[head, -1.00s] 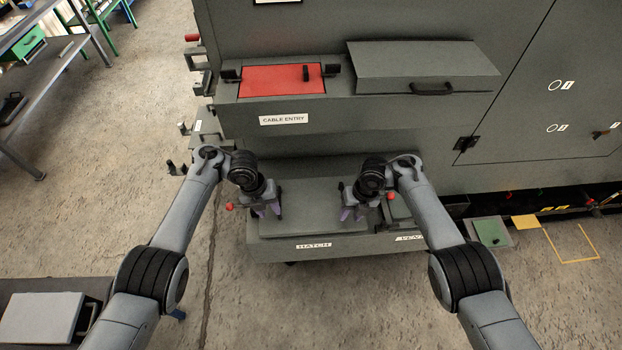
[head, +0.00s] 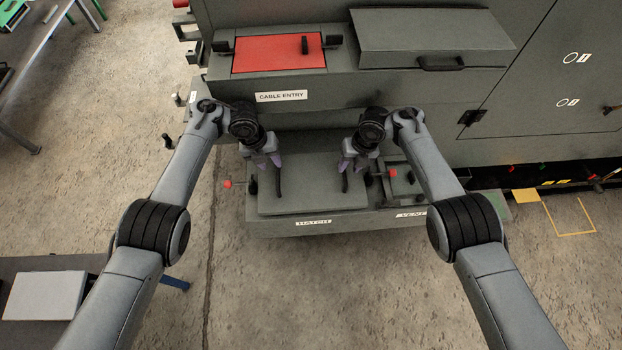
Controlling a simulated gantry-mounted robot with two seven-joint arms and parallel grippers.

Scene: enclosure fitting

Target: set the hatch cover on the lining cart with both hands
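The hatch cover, a flat grey panel (head: 312,197), lies level on the shelf behind the HATCH label, with a dark upright grip (head: 279,186) near its left side and another (head: 345,182) near its right. My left gripper (head: 266,163) is just above and behind the left grip, its purple fingers apart. My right gripper (head: 354,164) is likewise by the right grip, fingers apart. Neither clearly encloses a grip. A dark low cart or table (head: 90,264) at lower left bears a pale grey slab (head: 45,295); I cannot tell if it is the lining cart.
Above are the red cable-entry panel (head: 280,54) and a grey handled cover (head: 430,36). Open floor lies in front of the shelf.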

